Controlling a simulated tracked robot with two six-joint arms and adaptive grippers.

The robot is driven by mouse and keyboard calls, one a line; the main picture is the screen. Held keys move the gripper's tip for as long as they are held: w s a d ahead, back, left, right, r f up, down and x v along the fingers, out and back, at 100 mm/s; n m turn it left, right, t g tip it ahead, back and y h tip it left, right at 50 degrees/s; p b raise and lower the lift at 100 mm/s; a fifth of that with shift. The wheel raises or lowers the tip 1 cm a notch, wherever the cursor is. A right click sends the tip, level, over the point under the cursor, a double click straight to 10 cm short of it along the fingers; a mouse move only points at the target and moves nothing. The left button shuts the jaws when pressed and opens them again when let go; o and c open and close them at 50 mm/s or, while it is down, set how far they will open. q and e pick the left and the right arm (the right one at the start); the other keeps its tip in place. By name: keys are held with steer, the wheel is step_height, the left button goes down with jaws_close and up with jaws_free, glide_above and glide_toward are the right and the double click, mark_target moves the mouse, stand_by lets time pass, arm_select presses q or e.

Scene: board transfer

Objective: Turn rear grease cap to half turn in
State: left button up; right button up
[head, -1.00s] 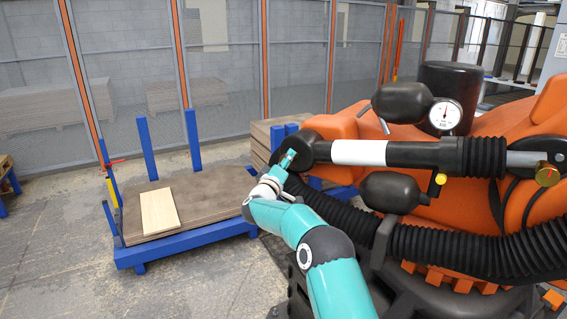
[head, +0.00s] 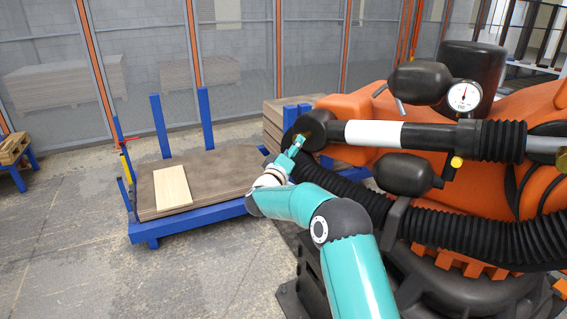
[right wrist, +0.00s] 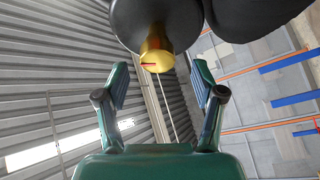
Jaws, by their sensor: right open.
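A brass grease cap (right wrist: 156,56) with a red mark on its face sticks out of a dark round housing (right wrist: 157,18) in the right wrist view. My right gripper (right wrist: 160,75) is open, its two fingers apart on either side of the line to the cap, with no visible contact. In the head view the right gripper (head: 294,147) is at the left end of the black and white cylinder (head: 373,134) on the orange machine. Another brass cap (head: 562,160) is cut off at the right edge. My left gripper is not in view.
The orange machine (head: 345,105) with its gauge (head: 464,96) and black ribbed hose (head: 470,232) fills the right. A blue-framed stand (head: 190,222) carries a brown stack with a pale board (head: 173,188).

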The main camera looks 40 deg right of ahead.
steer(key=v, duration=0.7)
steer(key=shift+a, duration=0.15)
steer(key=w+a+r+m+g, duration=0.2)
steer(key=a+m+g, duration=0.1)
steer(key=a+g, duration=0.25)
steer(key=d+p, duration=0.1)
steer(key=d, duration=0.4)
steer(key=w+d+p, duration=0.1)
steer(key=d+p, duration=0.1)
steer(key=d, duration=0.4)
steer(key=w+d+p, duration=0.1)
steer(key=d+p, duration=0.1)
steer(key=d, duration=0.3)
steer(key=shift+w+d, duration=0.2)
steer(key=shift+d, duration=0.05)
steer(key=shift+c, duration=0.4)
steer(key=c, duration=1.1)
